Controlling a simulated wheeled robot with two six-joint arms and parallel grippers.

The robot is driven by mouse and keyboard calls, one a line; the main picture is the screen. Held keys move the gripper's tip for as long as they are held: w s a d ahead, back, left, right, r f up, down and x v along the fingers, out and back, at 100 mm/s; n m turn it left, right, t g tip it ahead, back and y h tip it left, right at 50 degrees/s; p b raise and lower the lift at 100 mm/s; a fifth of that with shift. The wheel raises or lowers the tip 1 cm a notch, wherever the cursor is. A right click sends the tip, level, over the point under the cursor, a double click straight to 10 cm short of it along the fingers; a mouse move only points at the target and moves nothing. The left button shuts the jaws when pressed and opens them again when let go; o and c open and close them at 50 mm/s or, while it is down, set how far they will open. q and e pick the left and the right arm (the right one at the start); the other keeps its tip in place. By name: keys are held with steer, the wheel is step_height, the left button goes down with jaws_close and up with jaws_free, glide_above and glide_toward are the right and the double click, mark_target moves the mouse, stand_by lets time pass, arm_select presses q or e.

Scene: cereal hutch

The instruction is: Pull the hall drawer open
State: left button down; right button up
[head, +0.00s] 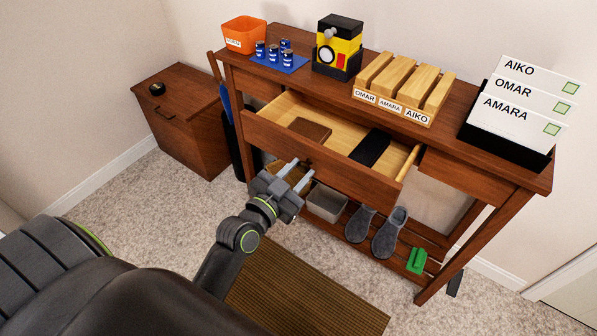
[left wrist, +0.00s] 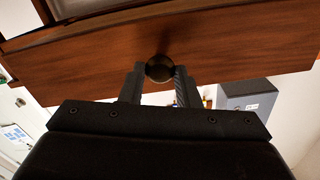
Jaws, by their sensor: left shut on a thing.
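The hall drawer (head: 333,171) in the middle of the console table stands pulled out. Its pale wooden inside shows, with a brown wallet-like thing (head: 309,129) and a dark flat thing (head: 370,147) in it. My left gripper (head: 302,174) is at the drawer's front face. In the left wrist view the fingers of my left gripper (left wrist: 160,80) are shut on a round dark knob (left wrist: 160,68) on the drawer front (left wrist: 225,52). In the head view the knob is mostly hidden by the gripper. My right gripper is in neither view.
The console table (head: 483,157) carries an orange bin (head: 244,35), cans on a blue mat, a yellow-black machine (head: 338,47), a wooden slotted rack (head: 403,88) and name cards (head: 507,108). Slippers and a grey bin (head: 326,202) sit below. A brown cabinet (head: 182,118) stands left.

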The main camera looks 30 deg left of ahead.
arm_select(q)
steer(key=c, duration=1.1)
jaws_free()
steer(key=shift+s, duration=0.15)
steer(key=shift+s+a+b, duration=0.35)
steer(key=shift+s+b, duration=0.6)
steer(key=shift+s, duration=1.9)
steer(key=shift+s+a+b, duration=0.3)
steer(key=shift+s+b, duration=0.65)
steer(key=shift+s, duration=1.85)
steer(key=shift+s+a+b, duration=0.35)
steer(key=shift+s+b, duration=0.6)
steer(key=shift+s, duration=1.9)
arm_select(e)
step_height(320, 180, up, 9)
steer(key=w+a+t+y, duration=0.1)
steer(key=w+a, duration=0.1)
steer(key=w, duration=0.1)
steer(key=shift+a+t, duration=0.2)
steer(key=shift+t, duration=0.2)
